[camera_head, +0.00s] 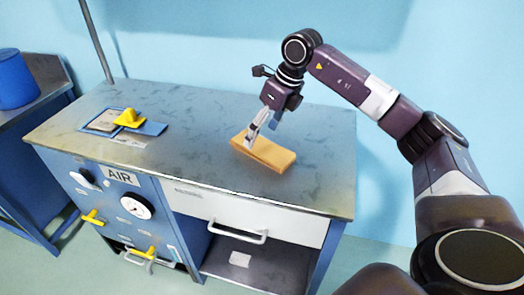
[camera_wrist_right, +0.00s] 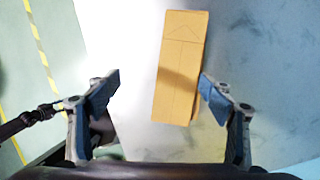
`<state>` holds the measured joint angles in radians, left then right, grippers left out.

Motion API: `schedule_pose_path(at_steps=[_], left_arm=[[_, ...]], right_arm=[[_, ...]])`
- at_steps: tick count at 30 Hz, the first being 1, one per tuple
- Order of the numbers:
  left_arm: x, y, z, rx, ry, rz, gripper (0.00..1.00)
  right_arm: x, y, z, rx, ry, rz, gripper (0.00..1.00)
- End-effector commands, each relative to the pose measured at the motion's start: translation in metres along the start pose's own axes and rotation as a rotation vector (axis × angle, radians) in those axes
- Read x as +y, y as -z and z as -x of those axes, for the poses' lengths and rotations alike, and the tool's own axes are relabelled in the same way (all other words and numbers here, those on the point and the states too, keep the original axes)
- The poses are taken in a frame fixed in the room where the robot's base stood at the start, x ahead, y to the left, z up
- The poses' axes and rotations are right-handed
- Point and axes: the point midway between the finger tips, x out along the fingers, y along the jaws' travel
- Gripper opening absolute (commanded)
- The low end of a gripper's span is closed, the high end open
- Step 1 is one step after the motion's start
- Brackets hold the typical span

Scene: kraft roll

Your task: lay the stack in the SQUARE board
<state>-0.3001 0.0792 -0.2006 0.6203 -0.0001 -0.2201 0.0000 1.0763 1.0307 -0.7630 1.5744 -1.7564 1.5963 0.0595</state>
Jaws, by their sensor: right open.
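The stack (camera_head: 268,154) is a flat, long kraft-coloured block lying on the bench top, right of the middle. It also shows in the right wrist view (camera_wrist_right: 181,70), its near end close to my right fingertips. My right gripper (camera_head: 258,128) is open above the stack's back left part; in its wrist view (camera_wrist_right: 160,88) the stack lies toward the right finger, and I cannot tell if they touch. The blue board (camera_head: 152,128) lies at the left of the bench, with a grey square plate and a yellow piece (camera_head: 130,117) on it. My left gripper is not in view.
The grey bench top (camera_head: 200,125) is clear between the board and the stack. A blue cabinet front with yellow handles, a gauge (camera_head: 135,206) and a white drawer (camera_head: 245,215) is below. A blue bin (camera_head: 14,80) stands on a side table at far left.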

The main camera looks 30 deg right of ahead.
Motion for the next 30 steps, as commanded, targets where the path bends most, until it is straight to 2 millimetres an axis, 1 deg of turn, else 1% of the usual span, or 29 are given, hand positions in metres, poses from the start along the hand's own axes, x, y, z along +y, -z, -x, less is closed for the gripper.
schedule_pose_path(at_steps=[1,3,6,14,18,21,25,30], left_arm=[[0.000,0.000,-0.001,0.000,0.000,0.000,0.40],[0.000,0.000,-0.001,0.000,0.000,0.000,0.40],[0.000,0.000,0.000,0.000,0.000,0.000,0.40],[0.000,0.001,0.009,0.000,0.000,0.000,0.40],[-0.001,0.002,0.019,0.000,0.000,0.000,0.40],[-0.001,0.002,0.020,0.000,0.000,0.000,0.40],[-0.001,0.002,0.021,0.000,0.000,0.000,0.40],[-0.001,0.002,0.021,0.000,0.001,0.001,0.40]], right_arm=[[-0.011,0.002,0.004,0.014,0.045,-0.008,0.75],[-0.021,0.004,0.007,0.026,0.086,-0.016,0.75],[-0.027,0.005,0.003,0.036,0.106,-0.021,0.75],[-0.030,0.006,-0.025,0.037,0.103,-0.021,0.75],[-0.033,0.005,-0.046,0.037,0.101,-0.020,0.75],[-0.035,0.006,-0.061,0.036,0.102,-0.020,0.75],[-0.035,0.006,-0.069,0.033,0.103,-0.019,0.75],[-0.036,0.006,-0.070,0.032,0.103,-0.019,0.75]])
